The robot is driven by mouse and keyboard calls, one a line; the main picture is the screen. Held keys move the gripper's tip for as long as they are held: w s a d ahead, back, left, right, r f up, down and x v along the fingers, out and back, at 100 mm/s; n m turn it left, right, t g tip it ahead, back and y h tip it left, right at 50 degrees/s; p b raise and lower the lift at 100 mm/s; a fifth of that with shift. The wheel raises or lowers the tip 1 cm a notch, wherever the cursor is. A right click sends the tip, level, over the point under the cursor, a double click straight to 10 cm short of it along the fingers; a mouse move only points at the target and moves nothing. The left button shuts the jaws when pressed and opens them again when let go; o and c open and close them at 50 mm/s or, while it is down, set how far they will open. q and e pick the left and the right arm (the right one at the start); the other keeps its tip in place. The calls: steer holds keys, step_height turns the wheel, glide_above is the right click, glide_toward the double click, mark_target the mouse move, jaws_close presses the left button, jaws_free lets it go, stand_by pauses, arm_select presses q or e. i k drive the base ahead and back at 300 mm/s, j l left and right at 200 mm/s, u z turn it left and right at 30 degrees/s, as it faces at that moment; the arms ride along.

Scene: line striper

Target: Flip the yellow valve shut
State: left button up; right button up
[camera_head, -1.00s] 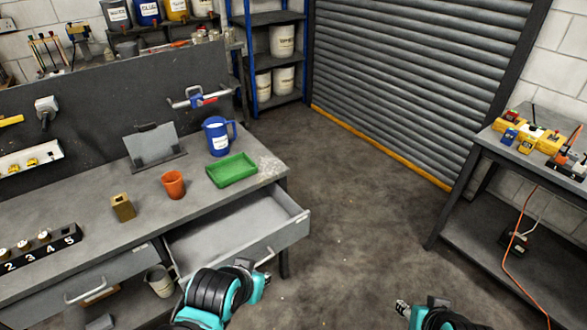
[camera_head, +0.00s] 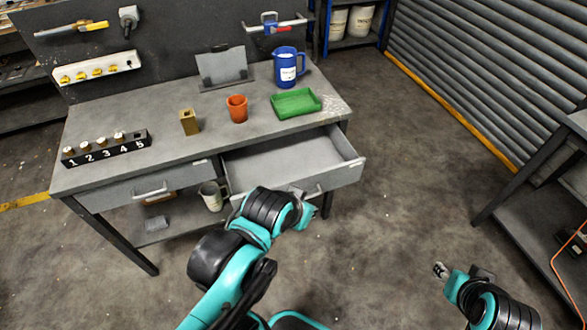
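A yellow lever-like bar (camera_head: 72,29) is mounted on the dark back panel at the upper left; it looks like the yellow valve, but its fine position is too small to tell. A pipe fitting with a blue body and a red part (camera_head: 275,24) is on the panel further right. My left gripper (camera_head: 308,214) is low in front of the open drawer, far from the yellow bar; its fingers are hard to make out. My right gripper (camera_head: 440,270) is over the floor at the lower right, away from everything; its finger opening is unclear.
The workbench (camera_head: 165,146) holds a numbered block (camera_head: 107,149), a brass block (camera_head: 189,122), an orange cup (camera_head: 237,108), a green tray (camera_head: 296,103) and a blue jug (camera_head: 286,66). A drawer (camera_head: 290,164) stands open. A white strip (camera_head: 97,67) has yellow switches.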

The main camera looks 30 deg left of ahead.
mark_target(101, 24)
steer(key=u, duration=0.95)
steer(key=i+j+u, duration=0.5)
steer(key=i+u, duration=0.15)
steer(key=u, duration=0.15)
steer(key=i+u, duration=0.4)
steer(key=i+j+u, duration=0.1)
steer(key=i, duration=0.1)
